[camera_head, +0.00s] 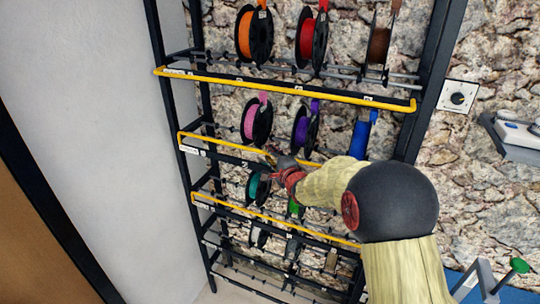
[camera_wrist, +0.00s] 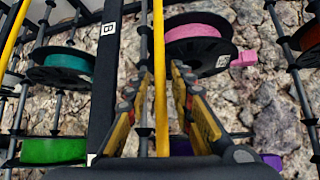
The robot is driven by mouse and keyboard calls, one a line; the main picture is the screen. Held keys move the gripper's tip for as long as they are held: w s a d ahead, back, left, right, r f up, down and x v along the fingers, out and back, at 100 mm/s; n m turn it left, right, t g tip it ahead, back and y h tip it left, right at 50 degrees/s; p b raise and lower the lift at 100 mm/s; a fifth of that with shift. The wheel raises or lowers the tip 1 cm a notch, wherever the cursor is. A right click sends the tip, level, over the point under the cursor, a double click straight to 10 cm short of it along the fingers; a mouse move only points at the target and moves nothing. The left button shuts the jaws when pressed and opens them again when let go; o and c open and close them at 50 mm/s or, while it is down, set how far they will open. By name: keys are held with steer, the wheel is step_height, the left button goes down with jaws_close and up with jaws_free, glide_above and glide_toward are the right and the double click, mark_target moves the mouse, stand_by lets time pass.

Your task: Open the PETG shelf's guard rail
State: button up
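My gripper (camera_head: 272,160) is at the yellow guard rail (camera_head: 222,144) of the middle shelf, the one with pink, purple and blue spools. In the wrist view this rail (camera_wrist: 159,45) runs lengthwise between my two fingers (camera_wrist: 160,80). The fingers stand apart on either side of it, with a gap visible, so the gripper looks open around the rail. The rail is up in front of the spools. The shelf labels are too small to read, so I cannot tell which shelf is marked PETG. My arm hides the rail's right part.
A higher yellow rail (camera_head: 290,89) crosses the shelf with orange, red and brown spools. A lower yellow rail (camera_head: 275,218) runs below my gripper. A pink spool (camera_wrist: 197,38) and a teal spool (camera_wrist: 60,68) flank the fingers. A white wall (camera_head: 90,110) stands left.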

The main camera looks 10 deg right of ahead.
jaws_close()
steer(key=shift+f+b, duration=0.15)
steer(key=shift+b, duration=0.3)
steer(key=s+a+f+n+t+y+b, duration=0.1)
steer(key=n+y+b, duration=0.7)
steer(key=b, duration=1.1)
steer(key=s+a+f+n+t+y+b, duration=0.2)
steer(key=s+f+n+y+b, duration=0.2)
steer(key=n+b, duration=1.1)
steer(key=shift+a+f+n+y+b, duration=0.3)
steer(key=shift+f+y+b, duration=0.3)
steer(key=shift+y+b, duration=1.65)
steer(key=shift+b, duration=0.3)
steer(key=shift+o, duration=0.6)
jaws_free()
steer(key=shift+o, duration=0.5)
